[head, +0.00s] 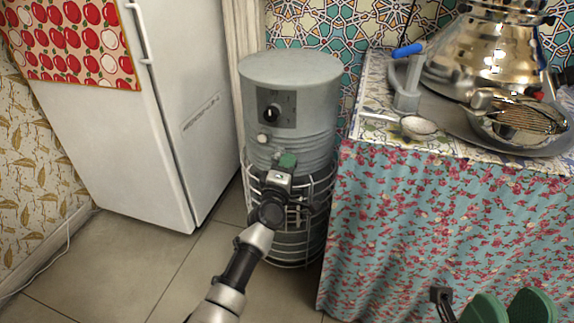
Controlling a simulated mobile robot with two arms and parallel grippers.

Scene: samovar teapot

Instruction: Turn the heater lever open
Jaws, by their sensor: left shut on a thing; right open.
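The heater (290,75) is a grey upright cylinder standing on the floor between the fridge and the table. My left gripper (287,159) reaches up from below to the heater's front, under these knobs. It is shut on what appears to be the heater lever, which its green fingers hide. My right gripper (508,308) is at the bottom right edge, with its green fingers apart, away from the heater.
A wire rack (311,208) surrounds the heater's lower part. The white fridge (165,110) stands to the left. The floor (135,260) in front of the fridge is clear.

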